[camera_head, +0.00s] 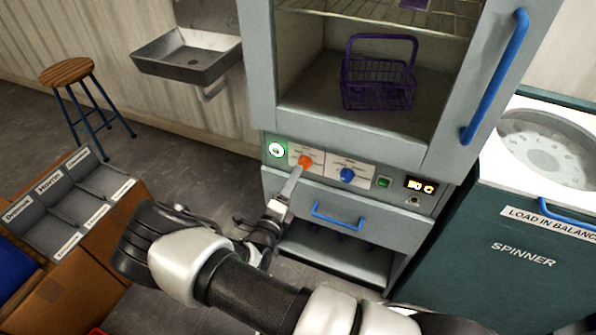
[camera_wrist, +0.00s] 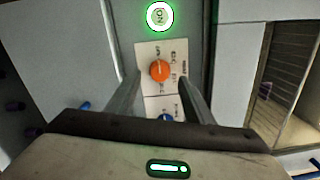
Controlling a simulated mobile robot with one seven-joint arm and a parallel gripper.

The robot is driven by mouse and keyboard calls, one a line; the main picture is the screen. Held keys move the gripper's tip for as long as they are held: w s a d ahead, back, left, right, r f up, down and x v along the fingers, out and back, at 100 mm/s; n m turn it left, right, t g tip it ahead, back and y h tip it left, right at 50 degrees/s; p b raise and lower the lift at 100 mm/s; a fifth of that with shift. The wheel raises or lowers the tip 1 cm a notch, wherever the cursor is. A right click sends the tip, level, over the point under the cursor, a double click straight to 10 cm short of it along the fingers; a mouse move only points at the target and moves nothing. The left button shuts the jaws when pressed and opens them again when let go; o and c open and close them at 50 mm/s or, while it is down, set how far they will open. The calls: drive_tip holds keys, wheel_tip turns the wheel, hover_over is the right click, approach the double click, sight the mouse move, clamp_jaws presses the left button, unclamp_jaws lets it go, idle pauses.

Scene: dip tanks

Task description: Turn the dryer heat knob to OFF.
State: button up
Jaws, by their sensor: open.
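The dryer (camera_head: 400,153) has a control panel below its chamber, with an orange knob (camera_head: 305,161) and a blue knob (camera_head: 347,175) on white label plates. The label text is too small to read, so I cannot tell which knob is for heat. In the wrist view the orange knob (camera_wrist: 159,71) lies ahead, between the lines of my two fingers, and the blue knob (camera_wrist: 166,117) shows lower between them. My gripper (camera_head: 296,178) is open at the panel, its fingertips close to the orange knob. I cannot tell whether they touch it. The wrist view also shows my gripper (camera_wrist: 160,85).
A green-lit button (camera_head: 277,150) sits left of the knobs; a green switch (camera_head: 384,183) and a lit display (camera_head: 420,186) sit right. A blue drawer handle (camera_head: 336,216) is below. A purple basket (camera_head: 378,82) stands inside the dryer. The spinner (camera_head: 530,230) is at right.

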drive_tip(key=v, duration=1.2)
drive_tip(key=shift+s, duration=0.4)
drive_tip(key=s+d+r+m+g+h, duration=0.1)
drive_tip(key=s+d+r+m+g, duration=0.2)
drive_tip(key=d+r+m+g, duration=0.95)
drive_tip(key=s+d+r+m+g+h, duration=0.1)
drive_tip(key=s+d+r+m+g, duration=0.25)
drive_tip(key=d+r+m, duration=1)
drive_tip(key=s+a+r+m+t+y, duration=0.2)
drive_tip(key=s+r+m+y, duration=0.25)
drive_tip(key=m, duration=0.65)
drive_tip(key=s+a+r+m+t+y, duration=0.15)
drive_tip(key=s+r+m+y, duration=0.3)
drive_tip(key=m, duration=0.65)
wheel_tip(320, 180, up, 15)
drive_tip(key=h+p, duration=0.1)
drive_tip(key=p, duration=1.4)
drive_tip(key=shift+w+n+t, duration=0.3)
drive_tip(key=shift+t, duration=0.05)
drive_tip(key=shift+d+f, duration=0.1)
